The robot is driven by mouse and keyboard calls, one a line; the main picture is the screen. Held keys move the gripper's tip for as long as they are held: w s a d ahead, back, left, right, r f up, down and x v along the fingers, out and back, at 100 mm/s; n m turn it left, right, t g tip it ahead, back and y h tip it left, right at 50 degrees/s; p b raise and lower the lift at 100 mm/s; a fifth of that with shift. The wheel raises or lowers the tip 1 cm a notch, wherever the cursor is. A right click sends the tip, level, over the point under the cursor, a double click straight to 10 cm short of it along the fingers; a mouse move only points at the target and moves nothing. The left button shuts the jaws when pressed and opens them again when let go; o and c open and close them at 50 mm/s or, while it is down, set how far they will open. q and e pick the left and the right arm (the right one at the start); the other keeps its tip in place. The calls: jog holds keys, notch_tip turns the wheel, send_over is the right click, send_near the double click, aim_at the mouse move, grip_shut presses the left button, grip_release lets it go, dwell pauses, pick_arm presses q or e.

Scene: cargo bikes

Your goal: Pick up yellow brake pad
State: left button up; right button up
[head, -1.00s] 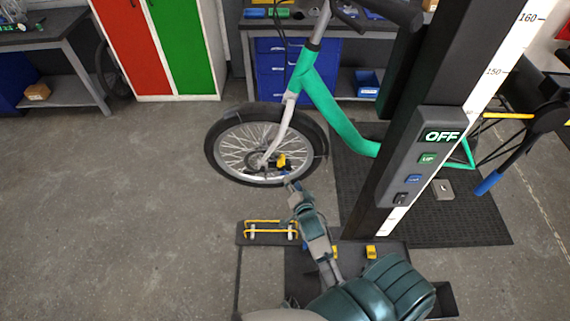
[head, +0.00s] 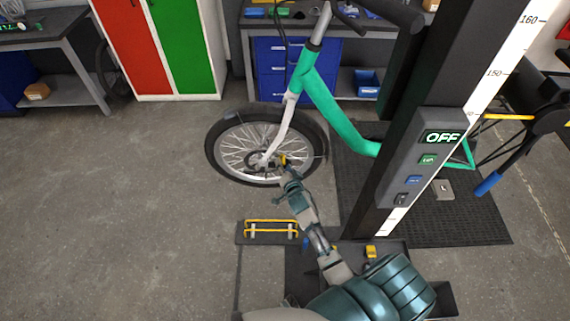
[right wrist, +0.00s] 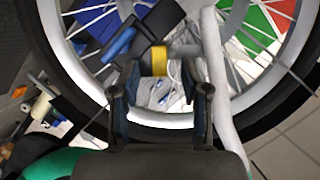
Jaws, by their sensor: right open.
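The yellow brake pad (right wrist: 160,60) shows in the right wrist view as a small yellow band by the wheel's hub, next to black and blue parts. In the head view it is a small yellow spot (head: 283,160) at the front wheel of the bike. My right gripper (head: 287,171) reaches up to the wheel from below. In the right wrist view its two fingers (right wrist: 160,92) stand apart, one on each side below the yellow pad, with nothing seen clasped between them. My left gripper is not in view.
The spoked front wheel (head: 232,134) and the green bike frame (head: 335,116) stand close around my gripper. A black lift column (head: 398,150) with an OFF panel rises at the right. A yellow-railed bracket (head: 270,222) lies on the floor. The floor at left is clear.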

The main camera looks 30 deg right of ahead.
jog(key=shift+a, duration=0.1)
grip_shut()
jog(key=shift+r, duration=0.1)
